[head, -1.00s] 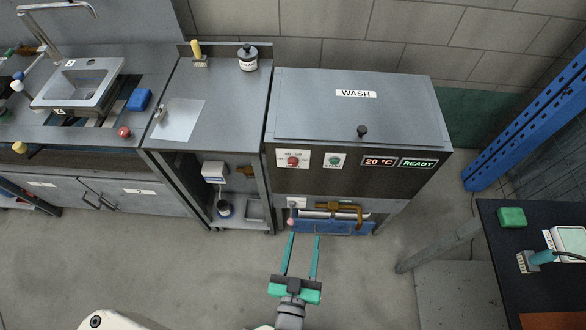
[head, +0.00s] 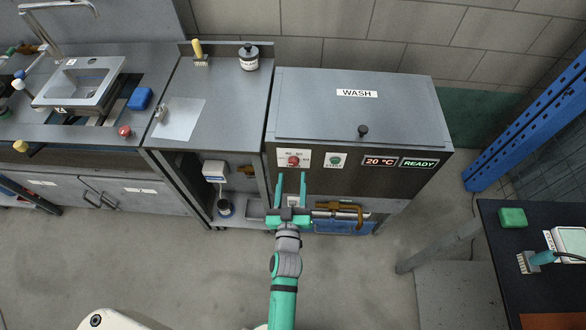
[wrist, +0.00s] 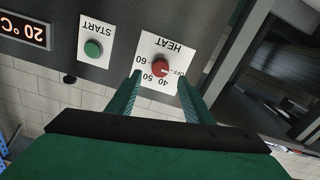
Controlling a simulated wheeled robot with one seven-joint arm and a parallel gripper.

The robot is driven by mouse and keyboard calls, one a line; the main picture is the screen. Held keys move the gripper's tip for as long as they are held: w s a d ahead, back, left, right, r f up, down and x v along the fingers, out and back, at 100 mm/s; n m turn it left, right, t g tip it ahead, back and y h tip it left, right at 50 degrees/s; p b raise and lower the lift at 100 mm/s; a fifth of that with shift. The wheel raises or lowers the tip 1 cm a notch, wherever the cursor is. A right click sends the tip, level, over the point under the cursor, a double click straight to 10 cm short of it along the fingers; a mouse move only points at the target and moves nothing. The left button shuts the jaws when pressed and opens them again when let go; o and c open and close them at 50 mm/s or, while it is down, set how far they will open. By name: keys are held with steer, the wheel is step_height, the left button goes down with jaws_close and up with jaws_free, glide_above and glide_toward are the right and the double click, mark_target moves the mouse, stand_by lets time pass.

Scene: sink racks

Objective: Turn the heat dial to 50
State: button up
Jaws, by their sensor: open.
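The red heat dial (head: 293,161) sits on a white plate on the dark front of the wash unit (head: 350,118). It also shows, upside down, in the wrist view (wrist: 160,68), with 40, 50, 60 and OFF marked around it. A light mark on the dial points toward OFF. My gripper (head: 290,176) is open and empty, its green fingers just below the dial in the head view. In the wrist view the fingers reach toward either side of the dial; contact cannot be told.
The green START button (head: 335,161) is right of the dial. Displays read 20 °C (head: 381,162) and READY (head: 419,163). A brown handle (head: 338,208) sticks out below the panel. A side counter (head: 215,110) stands left; a blue post (head: 520,125) stands right.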

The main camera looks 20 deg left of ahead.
mark_target(293, 164)
steer(key=shift+x, duration=2.35)
steer(key=c, duration=1.1)
